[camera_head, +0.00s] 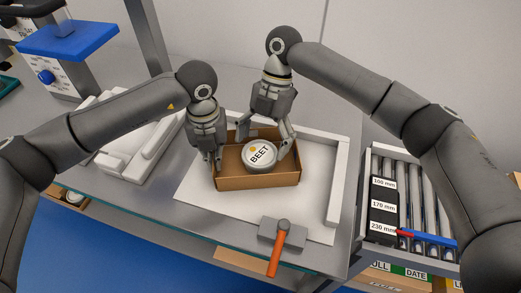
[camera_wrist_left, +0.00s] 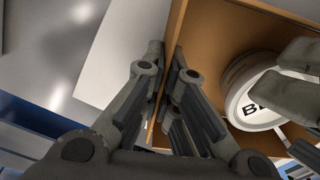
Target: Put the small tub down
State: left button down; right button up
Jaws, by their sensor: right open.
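The small tub (camera_head: 260,155) is round and white, with a lid marked BEET. It sits upright inside an open cardboard box (camera_head: 259,183), towards its right half. In the left wrist view the tub (camera_wrist_left: 262,98) shows partly behind fingers of my right gripper. My right gripper (camera_head: 268,142) is open, with its fingers down in the box close around the tub; whether they touch it cannot be told. My left gripper (camera_head: 213,164) is at the box's left wall. In the left wrist view its fingers are closed on that cardboard wall (camera_wrist_left: 174,30), one on each side.
The box stands on a white board (camera_head: 300,222) with a raised right edge. An orange-handled tool (camera_head: 277,253) on a grey block lies in front. White foam-like pieces (camera_head: 140,143) are at left. A roller conveyor (camera_head: 420,190) with a black size plate (camera_head: 384,207) is at right.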

jog(key=v, duration=0.9)
pick_arm(q)
jog(key=c, duration=1.6)
grip_release()
jog(key=shift+o, duration=0.2)
pick_arm(e)
jog(key=shift+f, duration=0.1)
pick_arm(q)
notch_tip(320, 180, up, 12)
pick_arm(e)
jog(key=shift+s, duration=0.1)
